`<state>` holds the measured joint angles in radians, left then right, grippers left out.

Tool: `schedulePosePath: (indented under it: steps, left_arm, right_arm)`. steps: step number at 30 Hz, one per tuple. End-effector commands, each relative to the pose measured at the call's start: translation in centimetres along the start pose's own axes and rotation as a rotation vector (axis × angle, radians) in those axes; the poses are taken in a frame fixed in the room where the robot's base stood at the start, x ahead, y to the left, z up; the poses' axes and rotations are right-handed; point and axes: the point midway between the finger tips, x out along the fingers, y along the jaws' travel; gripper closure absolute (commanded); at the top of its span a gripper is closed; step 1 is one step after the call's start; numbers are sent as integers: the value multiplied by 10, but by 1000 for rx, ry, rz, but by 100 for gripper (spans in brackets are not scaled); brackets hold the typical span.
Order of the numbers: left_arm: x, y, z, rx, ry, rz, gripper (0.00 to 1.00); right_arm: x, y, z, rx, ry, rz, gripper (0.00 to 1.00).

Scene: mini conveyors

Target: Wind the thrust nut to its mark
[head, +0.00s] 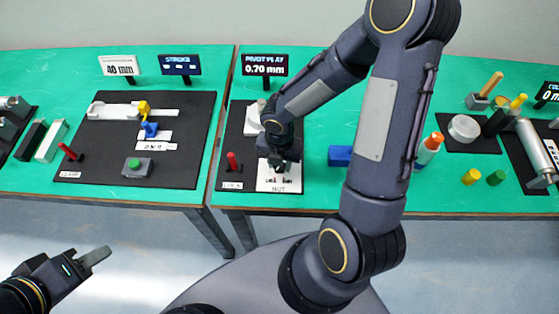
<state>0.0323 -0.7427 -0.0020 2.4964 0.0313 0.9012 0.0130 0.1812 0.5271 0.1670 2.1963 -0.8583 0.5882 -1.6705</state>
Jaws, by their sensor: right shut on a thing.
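My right gripper (280,174) points down over the white plate (278,189) marked NUT, on a black board (228,165) under the sign reading PIVOT PLAY 0.70 mm (265,65). It is shut on the thrust nut there, which the fingers and wrist hide almost wholly. The nut's mark cannot be made out. A pale grey fixture (252,120) stands just behind the gripper, partly covered by my arm. A red lever (232,160) marked LOCK stands left of the plate. My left gripper (98,256) hangs low in front of the tables, empty; its finger gap cannot be seen.
On the left table, another black board (190,180) carries a slide, a green button (136,165) and a red CLAMP lever (68,151). A blue block (340,156) and an orange-topped bottle (430,147) stand right of the nut board. My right arm crosses the right table.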

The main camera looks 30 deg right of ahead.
Motion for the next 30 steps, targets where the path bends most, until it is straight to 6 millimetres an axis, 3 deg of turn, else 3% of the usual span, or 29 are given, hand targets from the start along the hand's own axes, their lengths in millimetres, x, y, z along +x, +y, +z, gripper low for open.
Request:
schedulePosePath:
  steps: [5, 6, 10, 20, 30]
  left_arm:
    - [0, 0, 0, 0, 0, 0, 64]
    - [0, 0, 0, 0, 0, 0, 64]
    - [0, 0, 0, 0, 0, 0, 64]
    - [-1, 0, 0, 0, 0, 0, 64]
    - [-9, 4, -5, 0, 0, 0, 64]
  right_arm:
    - [-1, 1, 2, -3, -6, 3, 90]
    - [-1, 1, 2, -3, -5, 3, 62]
    - [-1, 1, 1, -2, -4, 2, 46]
    - [-4, 0, 1, 0, -3, 2, 46]
    - [-58, 1, 1, 1, -6, 4, 46]
